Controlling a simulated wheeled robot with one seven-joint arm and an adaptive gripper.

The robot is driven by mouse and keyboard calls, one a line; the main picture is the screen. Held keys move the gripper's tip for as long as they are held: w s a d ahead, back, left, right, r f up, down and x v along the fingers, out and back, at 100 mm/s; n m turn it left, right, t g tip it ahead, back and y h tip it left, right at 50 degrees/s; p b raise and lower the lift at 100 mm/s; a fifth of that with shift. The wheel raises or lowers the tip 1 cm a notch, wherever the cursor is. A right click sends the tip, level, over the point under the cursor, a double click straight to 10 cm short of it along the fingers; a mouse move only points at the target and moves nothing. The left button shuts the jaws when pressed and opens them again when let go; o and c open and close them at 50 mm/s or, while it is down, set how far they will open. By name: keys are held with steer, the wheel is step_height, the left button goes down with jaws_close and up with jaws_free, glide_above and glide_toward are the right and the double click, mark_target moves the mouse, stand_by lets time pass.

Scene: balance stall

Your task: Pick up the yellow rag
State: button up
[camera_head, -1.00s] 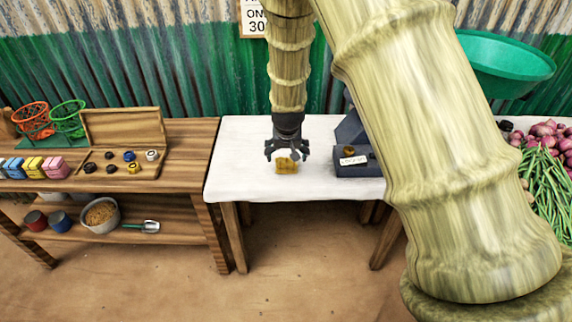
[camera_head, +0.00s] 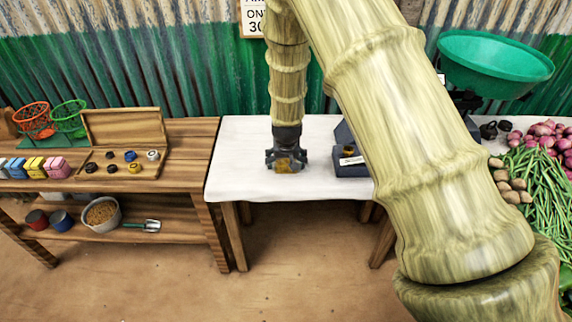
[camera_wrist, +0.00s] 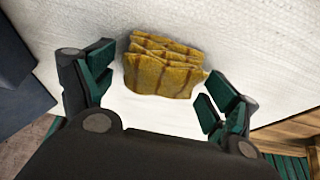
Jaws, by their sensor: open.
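The yellow rag (camera_wrist: 158,72) lies crumpled in folds on the white-covered table (camera_head: 240,180). In the head view the rag (camera_head: 284,165) shows low between the dark fingers. My gripper (camera_head: 286,160) points down over it, low near the tabletop. In the wrist view my gripper (camera_wrist: 158,96) is open, with one finger to the left of the rag and one to its right. The rag sits between and slightly beyond the fingertips, with a gap on the left and a smaller one on the right. I cannot tell whether the right finger touches it.
A dark weighing stand (camera_head: 350,165) is close on the right of the gripper. A wooden bench (camera_head: 190,150) with an open box of weights (camera_head: 122,165) stands left. A green pan (camera_head: 495,62), onions (camera_head: 545,135) and green beans (camera_head: 540,180) are at the right. The table's front is clear.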

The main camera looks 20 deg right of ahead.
steer(key=c, duration=1.1)
steer(key=shift+r, duration=0.9)
steer(key=shift+r+b, duration=0.4)
steer(key=shift+r, duration=0.55)
steer(key=s+a, duration=0.1)
steer(key=s, duration=0.4)
steer(key=s+a+r+b, duration=0.1)
steer(key=s, duration=0.4)
steer(key=s+a, duration=0.1)
steer(key=s, duration=0.4)
steer(key=shift+s+a+r+b, duration=0.15)
steer(key=shift+s+a+b, duration=0.15)
steer(key=shift+a+b, duration=0.1)
